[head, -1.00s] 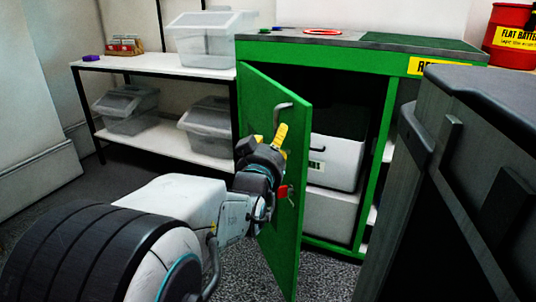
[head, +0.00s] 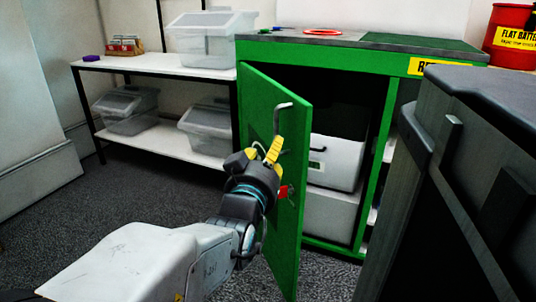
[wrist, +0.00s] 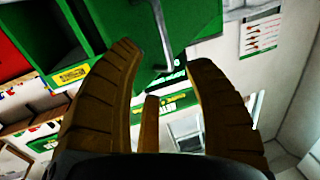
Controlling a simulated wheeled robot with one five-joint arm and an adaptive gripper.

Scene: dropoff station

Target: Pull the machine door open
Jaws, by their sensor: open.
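The green machine door (head: 282,230) stands partly open on the green cabinet, showing the dark inside. Its grey bent handle (head: 277,118) is on the upper part of the door's outer face. My gripper (head: 262,150) is open in front of the door, with its yellow fingertips just below the handle. In the wrist view, the handle (wrist: 162,35) shows beyond the gap between the fingers of my gripper (wrist: 163,68). The green door (wrist: 195,20) is behind it. The fingers appear empty; whether they touch the door is unclear.
A white bin (head: 338,160) sits inside the cabinet (head: 350,65). A dark grey machine (head: 470,170) stands close on the right. A white shelf (head: 150,66) with clear tubs is at the back left. The carpet at left is free.

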